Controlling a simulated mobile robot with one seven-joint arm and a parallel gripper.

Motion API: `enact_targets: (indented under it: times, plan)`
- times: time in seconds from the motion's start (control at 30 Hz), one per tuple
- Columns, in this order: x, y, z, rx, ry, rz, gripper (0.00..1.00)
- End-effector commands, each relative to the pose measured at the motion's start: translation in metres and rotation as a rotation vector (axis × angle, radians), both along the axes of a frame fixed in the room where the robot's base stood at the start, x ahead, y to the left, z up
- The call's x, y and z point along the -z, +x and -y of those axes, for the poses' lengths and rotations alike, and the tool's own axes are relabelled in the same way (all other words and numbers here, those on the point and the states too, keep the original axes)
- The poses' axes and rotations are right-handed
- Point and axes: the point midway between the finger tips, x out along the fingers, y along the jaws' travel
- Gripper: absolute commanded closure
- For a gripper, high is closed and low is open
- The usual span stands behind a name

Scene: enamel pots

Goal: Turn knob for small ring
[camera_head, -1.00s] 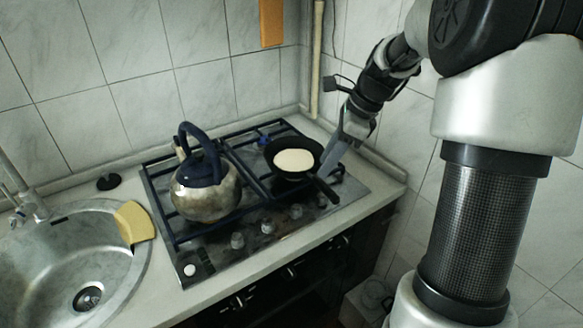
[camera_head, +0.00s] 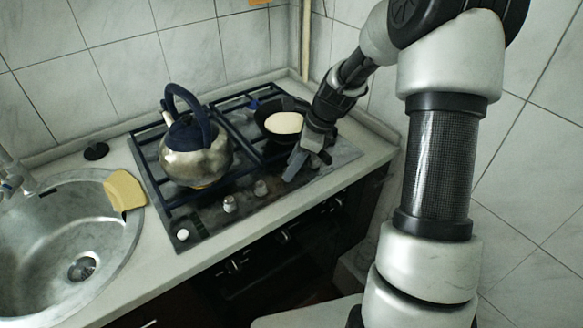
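The stove (camera_head: 210,226) has a row of light knobs along its front strip. One knob (camera_head: 230,204) and another knob (camera_head: 260,188) show clearly, and a white button (camera_head: 182,235) sits at the left end. My gripper (camera_head: 292,172) points down over the right part of the strip, at or just above the panel, right of the visible knobs. It covers the panel there, so any knob beneath it is hidden. I cannot tell whether its fingers are apart or touch a knob.
A metal kettle (camera_head: 196,162) stands on the left burners. A dark pan (camera_head: 264,118) with pale contents sits on the right behind my gripper, its handle hidden. A yellow sponge (camera_head: 124,190) lies by the sink (camera_head: 50,245). A tiled wall bounds the right.

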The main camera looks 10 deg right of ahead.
Motion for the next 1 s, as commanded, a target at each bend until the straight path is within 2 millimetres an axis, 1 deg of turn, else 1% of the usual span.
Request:
enact_targets:
  times: [0.03, 0.13, 0.4, 0.43, 0.6, 0.83, 1.0]
  plan:
    - [0.0047, 0.0007, -0.0019, -0.001, 0.0, 0.0, 0.66]
    - [0.009, 0.0013, -0.004, -0.001, 0.0, 0.0, 0.66]
    - [0.0101, 0.0017, -0.0043, -0.001, 0.0, 0.0, 0.66]
    - [0.01, 0.0017, -0.0043, -0.001, 0.0, 0.0, 0.67]
    - [0.0099, 0.0016, -0.0041, -0.001, 0.0, 0.0, 0.95]
    - [0.0094, 0.0018, -0.0039, -0.015, 0.0, 0.001, 0.96]
    - [0.008, 0.0027, -0.0035, -0.072, -0.001, 0.0, 0.96]
